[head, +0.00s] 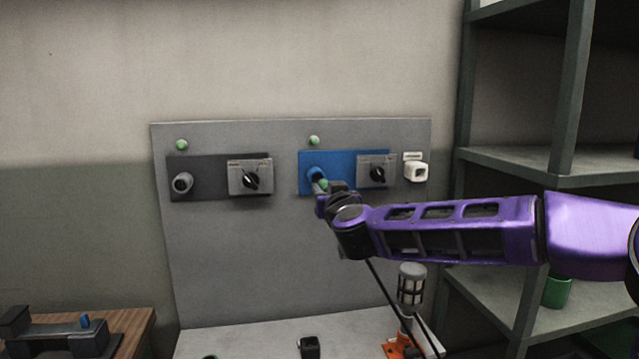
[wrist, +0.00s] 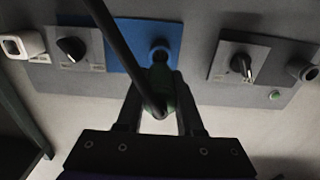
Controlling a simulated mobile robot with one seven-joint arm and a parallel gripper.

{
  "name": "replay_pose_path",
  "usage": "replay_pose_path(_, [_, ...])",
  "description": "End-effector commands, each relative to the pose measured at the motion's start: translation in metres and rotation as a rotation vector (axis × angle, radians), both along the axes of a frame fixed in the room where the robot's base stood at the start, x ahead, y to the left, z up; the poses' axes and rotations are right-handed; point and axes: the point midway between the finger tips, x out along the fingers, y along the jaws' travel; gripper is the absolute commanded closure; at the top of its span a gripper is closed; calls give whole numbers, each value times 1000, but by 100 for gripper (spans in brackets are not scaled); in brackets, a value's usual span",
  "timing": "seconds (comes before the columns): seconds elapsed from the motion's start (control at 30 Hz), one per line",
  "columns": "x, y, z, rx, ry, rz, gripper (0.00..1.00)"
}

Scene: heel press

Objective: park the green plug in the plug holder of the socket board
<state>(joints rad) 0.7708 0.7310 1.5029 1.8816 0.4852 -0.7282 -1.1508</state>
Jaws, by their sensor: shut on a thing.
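The socket board (head: 240,255) stands upright, with a black plate (head: 208,186) and a blue plate (head: 343,163) on it. The white plug holder (head: 416,172) is at the board's right edge; in the wrist view it shows at the upper left (wrist: 22,44). My gripper (head: 323,191) is at the blue socket (head: 315,173) and is shut on the green plug (wrist: 158,92). The plug points at the blue socket; I cannot tell whether it sits in it. A black cable (wrist: 122,45) runs from the plug. The fingers partly hide the plug.
Rotary switches sit beside the blue socket (head: 377,172) and the grey socket (head: 250,178). A lamp-like device (head: 411,287) on an orange base stands below the board. Shelves (head: 545,160) rise at the right. The board between the blue plate and the left edge is clear below the plates.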

Motion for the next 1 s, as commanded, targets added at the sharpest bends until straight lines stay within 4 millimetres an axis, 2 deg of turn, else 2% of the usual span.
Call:
replay_pose_path(0.4, [-18,-6,0,-3,-2,-1,100])
replay_pose_path(0.53, [-18,-8,0,-1,-1,-1,100])
replay_pose_path(1.0, [-7,-45,0,0,-1,-2,100])
